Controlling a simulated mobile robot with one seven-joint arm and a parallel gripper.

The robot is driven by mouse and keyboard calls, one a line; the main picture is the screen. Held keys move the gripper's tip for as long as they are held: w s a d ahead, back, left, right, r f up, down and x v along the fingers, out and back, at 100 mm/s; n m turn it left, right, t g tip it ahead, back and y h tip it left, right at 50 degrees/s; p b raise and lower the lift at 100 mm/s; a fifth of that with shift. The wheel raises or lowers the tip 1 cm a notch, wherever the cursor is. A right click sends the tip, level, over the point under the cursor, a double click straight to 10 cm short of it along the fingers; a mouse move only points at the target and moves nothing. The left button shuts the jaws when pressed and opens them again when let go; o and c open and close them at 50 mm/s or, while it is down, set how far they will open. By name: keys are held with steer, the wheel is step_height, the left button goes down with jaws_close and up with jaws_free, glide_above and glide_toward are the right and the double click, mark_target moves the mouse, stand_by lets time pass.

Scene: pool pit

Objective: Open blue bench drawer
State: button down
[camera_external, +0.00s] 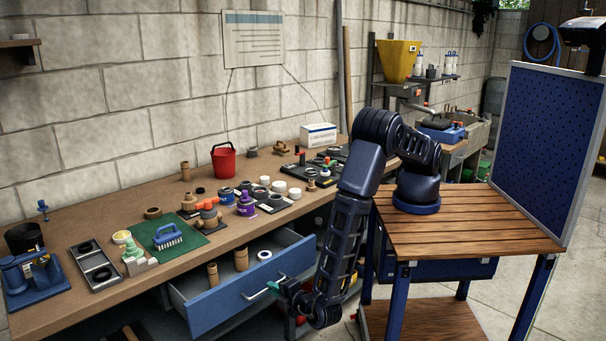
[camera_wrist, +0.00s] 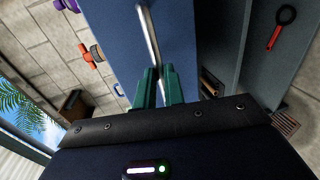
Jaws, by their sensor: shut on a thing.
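The blue bench drawer (camera_external: 240,295) stands pulled out from under the workbench, its inside partly visible. Two brown cylinders (camera_external: 241,259) and a white ring (camera_external: 264,255) are inside it. Its pale metal bar handle (camera_external: 262,290) is on the front face. My gripper (camera_external: 279,287) is at the right end of this handle. In the wrist view, the handle (camera_wrist: 147,35) runs down between the green fingers of my gripper (camera_wrist: 158,84), in front of the blue drawer front (camera_wrist: 115,35). The fingers are shut on the handle; the exact contact is partly hidden.
The wooden workbench (camera_external: 75,233) above the drawer holds many fittings, a green mat (camera_external: 185,247) and a red bucket (camera_external: 223,160). A wood-topped cart (camera_external: 465,230) with blue legs stands at the right. Floor shows between cart and bench.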

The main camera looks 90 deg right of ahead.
steer(key=f+v, duration=0.2)
steer(key=v, duration=0.7)
steer(key=f+v, duration=0.1)
steer(key=v, duration=0.8)
steer(key=shift+s+a+f, duration=0.3)
steer(key=shift+s+f, duration=0.05)
steer(key=shift+f, duration=0.1)
steer(key=c, duration=1.5)
jaws_free()
steer(key=v, duration=1)
steer(key=shift+s+a, duration=0.2)
steer(key=shift+a, duration=0.05)
